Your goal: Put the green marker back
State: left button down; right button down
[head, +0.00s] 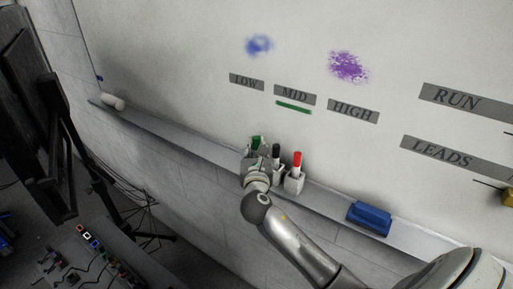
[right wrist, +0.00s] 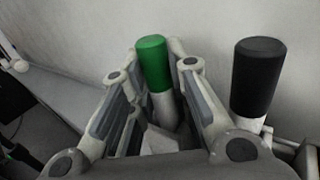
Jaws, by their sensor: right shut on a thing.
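The green marker (head: 256,142) stands about upright, cap up, at the whiteboard ledge, left of the black marker (head: 276,151). My right gripper (head: 254,160) is at it, from the front. In the right wrist view the green marker (right wrist: 153,65) shows its green cap and white body between my right gripper's fingers (right wrist: 158,78), which are shut on it. A pale block, perhaps a holder, shows below its body; whether the marker's lower end sits in it is hidden. The black marker also shows at the right of that view (right wrist: 257,75). My left gripper is not in view.
The red marker (head: 297,160) stands in a white holder (head: 294,182) right of the black one. A blue eraser (head: 369,216) lies further right on the ledge (head: 330,203). A white cylinder (head: 112,101) lies at the ledge's left end. The ledge between it and my gripper is clear.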

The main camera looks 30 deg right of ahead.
jog(key=c, duration=1.4)
grip_release()
jog(key=shift+o, duration=0.2)
jog(key=b+v, duration=0.2)
jog(key=v, duration=1)
